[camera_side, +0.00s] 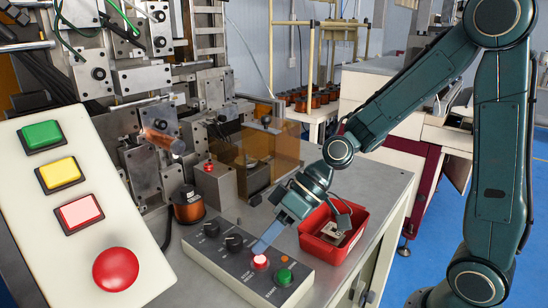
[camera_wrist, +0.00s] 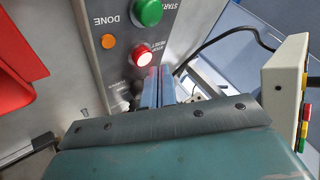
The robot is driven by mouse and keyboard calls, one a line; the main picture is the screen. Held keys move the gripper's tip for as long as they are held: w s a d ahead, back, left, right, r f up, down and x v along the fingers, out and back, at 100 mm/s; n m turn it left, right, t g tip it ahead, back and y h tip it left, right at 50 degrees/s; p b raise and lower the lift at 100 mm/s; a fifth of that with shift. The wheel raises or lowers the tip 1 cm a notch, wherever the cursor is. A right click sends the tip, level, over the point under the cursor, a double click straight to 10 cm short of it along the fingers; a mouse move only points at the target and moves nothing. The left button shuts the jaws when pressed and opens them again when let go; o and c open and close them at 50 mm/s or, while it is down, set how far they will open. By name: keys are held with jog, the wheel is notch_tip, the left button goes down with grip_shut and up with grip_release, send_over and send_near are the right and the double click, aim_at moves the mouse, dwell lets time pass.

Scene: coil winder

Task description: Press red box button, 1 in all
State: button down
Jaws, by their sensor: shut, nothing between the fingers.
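The grey control box (camera_side: 225,262) lies on the metal bench, with a red button (camera_side: 260,262) near its middle.
Two black knobs (camera_side: 234,242) and an orange light (camera_wrist: 108,41) are on the same box. A red bin (camera_side: 318,240) stands to the right. A copper coil (camera_side: 187,206) stands behind. A large pale panel (camera_side: 75,200) with coloured buttons fills the left.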

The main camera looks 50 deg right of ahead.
aim_at(266, 260)
jog(key=shift+f, duration=0.8)
dwell(0.9)
jog(key=shift+r, duration=0.85)
jog(key=shift+r, duration=0.1)
jog(key=shift+r, duration=2.4)
jog(key=shift+s, duration=0.1)
jog(key=s+d+r+m+t+h, duration=0.1)
jog(key=s+d+r+m+h, duration=0.1)
jog(key=s+d+h, duration=0.2)
jog(key=s+d+r+m+h, duration=0.2)
jog(key=s+d+h, duration=0.2)
jog(key=s+d, duration=0.6)
jog(key=shift+s+r+t, duration=0.25)
jog(key=shift+s+t, duration=0.1)
jog(key=shift+t, duration=0.05)
